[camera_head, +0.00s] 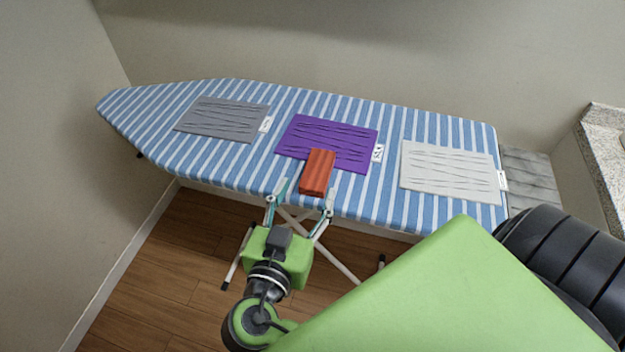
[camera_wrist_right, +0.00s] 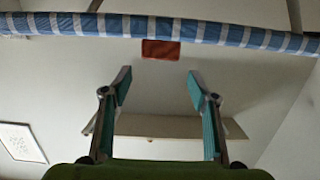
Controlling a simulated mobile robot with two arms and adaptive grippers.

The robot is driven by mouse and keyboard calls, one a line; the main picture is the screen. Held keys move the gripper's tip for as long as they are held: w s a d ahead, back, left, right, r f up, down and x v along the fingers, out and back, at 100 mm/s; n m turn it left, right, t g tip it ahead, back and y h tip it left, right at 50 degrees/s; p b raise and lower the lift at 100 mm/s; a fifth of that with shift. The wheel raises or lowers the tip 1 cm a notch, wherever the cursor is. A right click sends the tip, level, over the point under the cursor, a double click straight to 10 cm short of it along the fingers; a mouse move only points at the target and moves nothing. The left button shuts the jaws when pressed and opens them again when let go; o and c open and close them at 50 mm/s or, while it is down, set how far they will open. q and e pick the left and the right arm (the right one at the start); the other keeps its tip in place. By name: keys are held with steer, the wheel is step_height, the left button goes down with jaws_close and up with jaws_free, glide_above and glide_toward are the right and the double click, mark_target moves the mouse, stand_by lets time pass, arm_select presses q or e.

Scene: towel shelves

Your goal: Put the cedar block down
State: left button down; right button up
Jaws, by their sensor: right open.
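The cedar block (camera_head: 318,171), reddish brown and grooved, lies on the blue-and-white striped ironing board (camera_head: 386,204). Its far end overlaps the front part of the purple towel (camera_head: 298,135), and its near end is by the board's front edge. My right gripper (camera_head: 306,188) is open at the block's near end, with a fingertip to either side of it in the head view. In the right wrist view the block's end (camera_wrist_right: 160,49) shows beyond the gap between the open, empty fingers (camera_wrist_right: 160,78). My left gripper is not in view.
A grey towel (camera_head: 222,118) lies left of the purple one and a white towel (camera_head: 448,171) right of it, each with a tag. A grey slatted surface (camera_head: 530,178) adjoins the board's right end. A speckled counter (camera_head: 606,125) stands at the right.

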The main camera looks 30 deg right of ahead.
steer(key=shift+v, duration=1.4)
steer(key=shift+f, duration=0.1)
